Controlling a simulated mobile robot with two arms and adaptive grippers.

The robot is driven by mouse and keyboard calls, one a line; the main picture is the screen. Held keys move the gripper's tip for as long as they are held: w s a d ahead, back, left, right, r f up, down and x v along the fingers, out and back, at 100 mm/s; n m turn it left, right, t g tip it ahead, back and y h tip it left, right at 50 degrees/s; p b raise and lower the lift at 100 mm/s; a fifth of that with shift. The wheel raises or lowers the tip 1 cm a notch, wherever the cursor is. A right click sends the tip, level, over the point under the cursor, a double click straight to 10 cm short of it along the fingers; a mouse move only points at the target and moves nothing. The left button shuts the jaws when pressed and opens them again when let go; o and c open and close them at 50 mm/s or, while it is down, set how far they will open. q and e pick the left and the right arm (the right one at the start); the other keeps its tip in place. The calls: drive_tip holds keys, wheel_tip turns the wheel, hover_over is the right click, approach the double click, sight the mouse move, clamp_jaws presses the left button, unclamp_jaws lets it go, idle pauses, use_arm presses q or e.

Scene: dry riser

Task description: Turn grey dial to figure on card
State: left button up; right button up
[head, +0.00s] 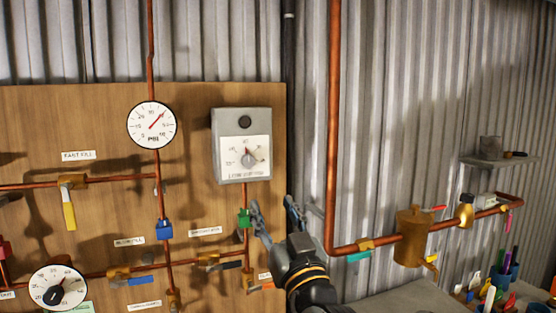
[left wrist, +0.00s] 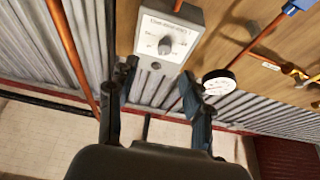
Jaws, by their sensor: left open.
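The grey box (head: 267,127) is fixed to the wooden board, with a white card on its front and a dark round knob at its top. A small grey dial (head: 248,160) sits on that card, with printed figures around it too small to read surely. In the left wrist view the dial (left wrist: 165,46) shows on the box, upside down, beyond the fingers. My left gripper (head: 274,218) is open and empty, below and right of the box, apart from it. It also shows in the left wrist view (left wrist: 158,80). My right gripper is not in view.
A round gauge (head: 152,123) hangs left of the box. Copper pipes with coloured valves cross the board (head: 100,110). A vertical copper pipe (head: 333,120) stands right of the box. A green valve (head: 244,218) sits close to my left fingers.

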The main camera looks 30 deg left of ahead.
sight(249, 164)
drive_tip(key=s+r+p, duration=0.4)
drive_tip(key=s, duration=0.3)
use_arm(q)
drive_tip(key=x, duration=0.3)
drive_tip(key=p+x, duration=0.1)
drive_tip(key=x, duration=0.2)
drive_tip(key=s+r+x, duration=0.1)
drive_tip(key=x, duration=0.2)
drive_tip(key=shift+a+r+p, duration=0.15)
drive_tip(key=shift+a+p, duration=0.15)
drive_tip(key=shift+a, duration=0.05)
drive_tip(key=p+x, duration=0.1)
drive_tip(key=x, duration=0.1)
drive_tip(key=shift+w+a+r, duration=0.1)
drive_tip(key=shift+w+a, duration=0.1)
drive_tip(key=shift+a, duration=0.15)
drive_tip(key=shift+w+a, duration=0.1)
drive_tip(key=shift+a, duration=0.05)
drive_tip(key=shift+w, duration=0.1)
drive_tip(key=shift+c, duration=0.8)
drive_tip(key=c, duration=0.8)
clamp_jaws()
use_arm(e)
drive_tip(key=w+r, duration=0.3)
